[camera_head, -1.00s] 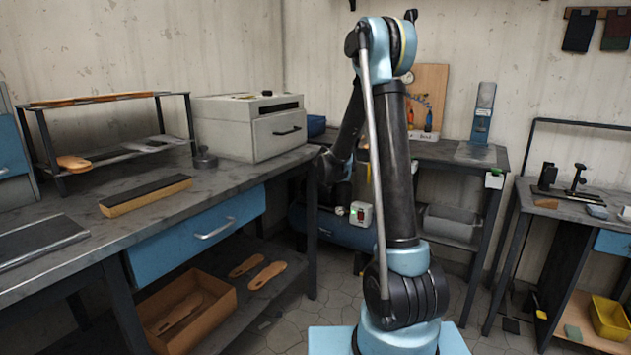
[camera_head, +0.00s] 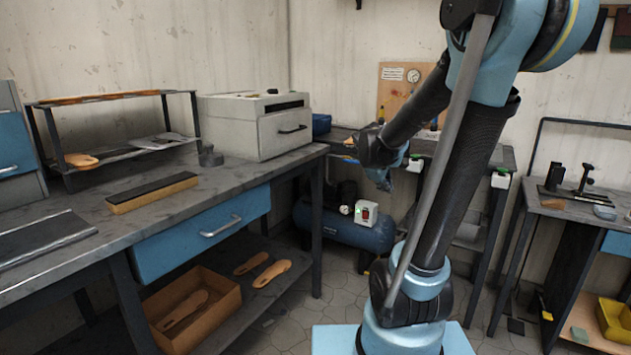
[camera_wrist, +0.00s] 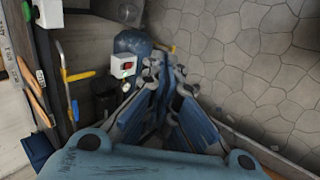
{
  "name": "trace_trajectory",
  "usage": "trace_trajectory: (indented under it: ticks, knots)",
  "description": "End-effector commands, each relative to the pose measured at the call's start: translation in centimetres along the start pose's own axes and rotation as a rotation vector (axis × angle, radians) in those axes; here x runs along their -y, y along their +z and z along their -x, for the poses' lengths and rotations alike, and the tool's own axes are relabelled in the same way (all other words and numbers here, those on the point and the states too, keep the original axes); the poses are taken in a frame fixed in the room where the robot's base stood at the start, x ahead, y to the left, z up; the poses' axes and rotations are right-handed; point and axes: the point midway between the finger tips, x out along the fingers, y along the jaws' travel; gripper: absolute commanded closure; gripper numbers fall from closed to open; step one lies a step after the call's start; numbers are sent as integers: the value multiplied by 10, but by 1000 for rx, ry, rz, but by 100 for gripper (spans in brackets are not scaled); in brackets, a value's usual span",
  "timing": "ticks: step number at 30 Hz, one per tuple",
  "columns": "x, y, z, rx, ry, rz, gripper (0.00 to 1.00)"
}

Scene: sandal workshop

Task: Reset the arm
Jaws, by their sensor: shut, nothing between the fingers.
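My arm rises from its base at the lower middle of the head view and leans right, with its elbow at the top right edge. My gripper (camera_head: 388,182) hangs from the forearm in front of the far bench and the blue compressor. In the wrist view my gripper (camera_wrist: 165,88) points over the tiled floor, its blue fingers close together with nothing between them. The fingertips are small and dark in the head view.
A workbench (camera_head: 75,258) with a blue drawer (camera_head: 203,235) runs along the left, bearing a grey box machine (camera_head: 240,128) and a rack (camera_head: 110,97). A blue compressor (camera_head: 335,228) stands on the floor behind my arm. Another bench (camera_head: 585,215) stands at the right.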

Motion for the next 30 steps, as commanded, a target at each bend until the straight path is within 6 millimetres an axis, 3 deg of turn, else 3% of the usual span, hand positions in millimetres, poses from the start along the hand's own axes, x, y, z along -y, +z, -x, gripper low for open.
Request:
trace_trajectory:
  ticks: [6, 15, 24, 30]
  knots:
    - [52, 40, 24, 7, -113, -218, 100]
    - [129, 82, 50, 35, -269, -509, 100]
    - [209, 110, 70, 87, -426, -784, 100]
    - [245, 119, 77, 119, -499, -905, 100]
